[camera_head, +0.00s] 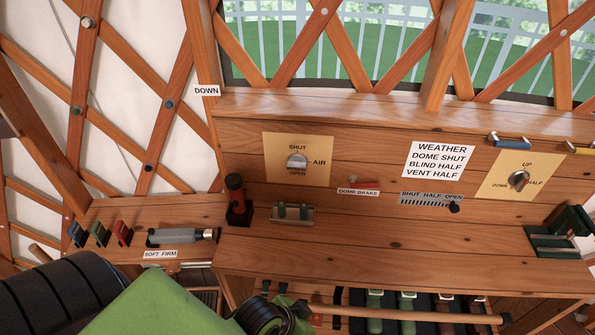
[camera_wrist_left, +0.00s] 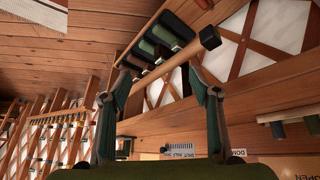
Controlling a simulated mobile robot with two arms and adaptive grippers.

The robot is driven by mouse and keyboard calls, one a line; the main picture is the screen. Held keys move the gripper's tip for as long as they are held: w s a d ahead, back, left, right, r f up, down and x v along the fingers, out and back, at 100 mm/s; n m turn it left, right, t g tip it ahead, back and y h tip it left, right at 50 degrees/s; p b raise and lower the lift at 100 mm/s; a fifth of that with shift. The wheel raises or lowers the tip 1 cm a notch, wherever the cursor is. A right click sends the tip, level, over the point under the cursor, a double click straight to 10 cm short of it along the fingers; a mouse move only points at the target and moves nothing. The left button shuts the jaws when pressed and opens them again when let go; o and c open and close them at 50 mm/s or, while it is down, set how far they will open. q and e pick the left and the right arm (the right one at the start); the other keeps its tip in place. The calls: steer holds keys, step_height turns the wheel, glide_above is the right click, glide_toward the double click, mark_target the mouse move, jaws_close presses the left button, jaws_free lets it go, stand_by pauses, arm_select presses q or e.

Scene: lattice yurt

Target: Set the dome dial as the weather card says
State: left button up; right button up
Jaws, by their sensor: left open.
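The weather card (camera_head: 439,160) on the back board reads DOME SHUT, BLIND HALF, VENT HALF. The dome dial (camera_head: 297,161) is a metal knob on a tan plate marked SHUT at top, AIR at right and OPEN at bottom. Its pointer is too small to read surely. A red-handled dome brake (camera_head: 365,184) lies right of and below it. My left gripper (camera_head: 292,298) is at the bottom of the head view, well below the dial. In the left wrist view, its fingers (camera_wrist_left: 158,85) are spread, with a wooden rail (camera_wrist_left: 180,68) showing between and beyond them. My right gripper is not seen.
Right of the brake are a SHUT-HALF-OPEN slider (camera_head: 453,207) and an UP-HALF-DOWN dial (camera_head: 518,180). The wooden rail (camera_head: 400,313) runs along the counter front.

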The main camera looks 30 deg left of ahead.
arm_select(q)
steer(key=w+d+r+m+t+h, duration=0.25)
steer(key=w+d+r, duration=0.2)
steer(key=r, duration=0.35)
steer(key=w+d+r+m+t+h, duration=0.1)
steer(key=w+d+r+t+h, duration=0.2)
steer(key=d+r, duration=0.45)
steer(key=w+a+r+n+t, duration=0.2)
steer(key=w+a+r+t, duration=0.15)
steer(key=r, duration=0.35)
steer(key=w+a+r+n+t, duration=0.2)
steer(key=w+a+r+t, duration=0.15)
steer(key=r, duration=0.25)
steer(key=n+g+y, duration=0.2)
steer(key=n+y, duration=0.7)
steer(key=y, duration=0.7)
glide_toward(296, 168)
steer(key=x, duration=0.9)
steer(key=shift+w+a, duration=0.15)
steer(key=shift+w, duration=0.2)
